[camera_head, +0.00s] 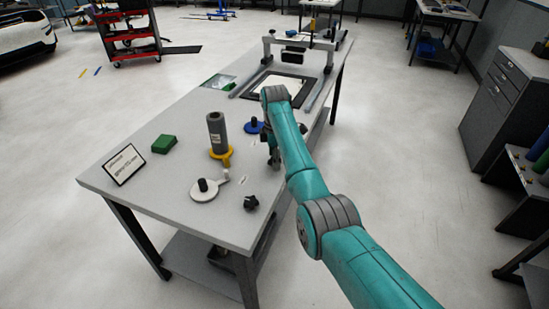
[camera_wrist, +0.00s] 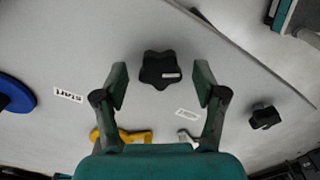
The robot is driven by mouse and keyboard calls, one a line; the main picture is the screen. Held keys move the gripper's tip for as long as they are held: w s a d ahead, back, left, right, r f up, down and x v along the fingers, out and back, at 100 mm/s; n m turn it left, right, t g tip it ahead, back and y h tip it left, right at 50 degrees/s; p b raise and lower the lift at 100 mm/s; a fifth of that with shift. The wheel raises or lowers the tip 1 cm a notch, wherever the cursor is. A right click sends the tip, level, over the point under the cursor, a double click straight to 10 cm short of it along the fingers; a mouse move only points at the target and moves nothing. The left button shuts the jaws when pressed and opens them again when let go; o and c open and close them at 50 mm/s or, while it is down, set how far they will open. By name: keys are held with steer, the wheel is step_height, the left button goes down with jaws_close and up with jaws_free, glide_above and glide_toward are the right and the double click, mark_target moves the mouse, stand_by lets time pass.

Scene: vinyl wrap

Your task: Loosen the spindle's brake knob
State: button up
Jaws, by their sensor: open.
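A black star-shaped knob (camera_wrist: 158,70) with a small pale label lies ahead of my open gripper (camera_wrist: 161,88) in the wrist view, framed by the two fingers with clear space on both sides. In the head view my gripper (camera_head: 272,158) hangs over the right side of the table and hides this knob. A second black knob (camera_wrist: 264,117) is to the right in the wrist view; it also shows near the front edge in the head view (camera_head: 251,203). A dark grey cylinder (camera_head: 215,130) stands upright on a yellow base (camera_head: 221,154). No label names the brake knob legibly.
A white disc (camera_head: 209,192) with a black post is at the front of the table. A blue disc (camera_head: 252,127) is behind the gripper. A green block (camera_head: 164,144) and a sign (camera_head: 124,164) are at the left. A "START" label (camera_wrist: 68,95) lies near the star knob.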

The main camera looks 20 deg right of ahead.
steer(key=shift+r, duration=3.75)
